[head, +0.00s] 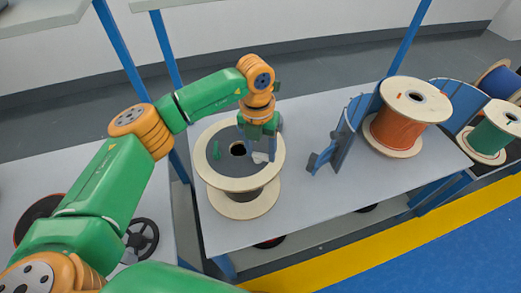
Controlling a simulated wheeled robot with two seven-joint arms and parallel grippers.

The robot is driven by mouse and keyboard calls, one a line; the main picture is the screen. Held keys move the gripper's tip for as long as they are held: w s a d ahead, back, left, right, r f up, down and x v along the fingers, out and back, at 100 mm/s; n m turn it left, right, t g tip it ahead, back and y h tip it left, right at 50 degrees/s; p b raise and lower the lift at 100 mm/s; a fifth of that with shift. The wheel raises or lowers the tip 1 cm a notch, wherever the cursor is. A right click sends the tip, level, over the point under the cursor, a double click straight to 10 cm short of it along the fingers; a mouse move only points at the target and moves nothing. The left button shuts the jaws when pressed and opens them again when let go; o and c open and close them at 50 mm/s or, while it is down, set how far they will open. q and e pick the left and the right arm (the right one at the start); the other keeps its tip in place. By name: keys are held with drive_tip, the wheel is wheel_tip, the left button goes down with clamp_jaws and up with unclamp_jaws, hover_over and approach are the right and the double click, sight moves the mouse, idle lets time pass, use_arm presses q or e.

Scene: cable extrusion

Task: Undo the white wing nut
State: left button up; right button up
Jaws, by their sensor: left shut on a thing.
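My left gripper (259,150) points down over the top of a wooden cable spool (215,181) on the table. It is shut on the white wing nut (260,157), which shows as a small white piece at the fingertips, right of the spool's dark centre hole. The fingers partly cover the nut. The spool's upper disc has a dark grey middle with a green piece (216,150) on its left. My right gripper is not in view.
An orange cable spool (405,119) stands at the right on the light grey table (310,212), beside a blue bracket (340,143). A green cable spool (490,135) is farther right. A black handwheel (141,240) is at lower left. The table's front middle is clear.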

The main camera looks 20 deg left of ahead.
sight(258, 153)
use_arm(q)
drive_tip(key=n, duration=0.5)
drive_tip(key=shift+w+a+n, duration=0.1)
drive_tip(key=shift+w+n, duration=0.05)
drive_tip(key=shift+n, duration=0.15)
drive_tip(key=n+b, duration=0.1)
drive_tip(key=n, duration=0.3)
drive_tip(key=shift+w+a+n, duration=0.1)
drive_tip(key=shift+n, duration=0.3)
drive_tip(key=o, duration=1.4)
wheel_tip(258, 153, up, 7)
drive_tip(key=shift+a+r+b, duration=0.1)
drive_tip(key=shift+a+b, duration=0.05)
drive_tip(key=shift+b, duration=0.3)
